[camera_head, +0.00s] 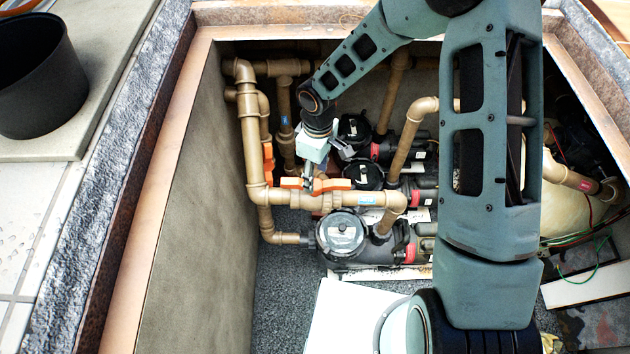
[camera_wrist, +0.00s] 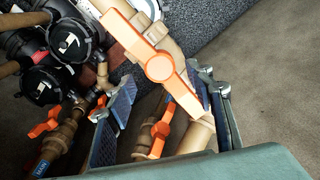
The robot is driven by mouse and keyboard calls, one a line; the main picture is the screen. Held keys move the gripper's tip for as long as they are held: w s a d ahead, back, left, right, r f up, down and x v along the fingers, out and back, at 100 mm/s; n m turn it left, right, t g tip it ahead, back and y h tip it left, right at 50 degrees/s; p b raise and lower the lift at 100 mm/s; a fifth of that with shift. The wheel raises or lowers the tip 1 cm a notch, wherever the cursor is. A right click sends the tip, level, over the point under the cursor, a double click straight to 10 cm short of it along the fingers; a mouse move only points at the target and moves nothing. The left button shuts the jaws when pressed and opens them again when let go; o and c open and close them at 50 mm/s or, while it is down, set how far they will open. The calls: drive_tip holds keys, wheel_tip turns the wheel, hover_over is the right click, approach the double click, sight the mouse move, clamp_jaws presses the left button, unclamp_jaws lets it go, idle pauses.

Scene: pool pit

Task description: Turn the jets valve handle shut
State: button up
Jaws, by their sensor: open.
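A large orange valve handle (camera_wrist: 160,68) fills the middle of the wrist view, set on a tan pipe and lying roughly along it. In the head view this orange handle (camera_head: 325,184) lies on the front horizontal pipe, beside a blue label (camera_head: 367,199) too small to read. My gripper (camera_head: 308,183) points down at the left part of the handle. In the wrist view my gripper (camera_wrist: 160,78) is open, its blue-padded fingers apart. The handle's lower arm lies between them, nearer the right finger; contact cannot be told. My gripper hides part of the handle in the head view.
Another orange handle (camera_wrist: 160,130) lies below, between my fingers in the wrist view. A further orange handle (camera_wrist: 45,124) is beside a "MAIN" label (camera_wrist: 41,168). Black pumps (camera_head: 342,235) and tan pipes (camera_head: 255,140) crowd the pit. The pit wall (camera_head: 195,220) stands left.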

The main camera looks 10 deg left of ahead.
sight(315, 184)
drive_tip(key=shift+f, duration=1.85)
clamp_jaws()
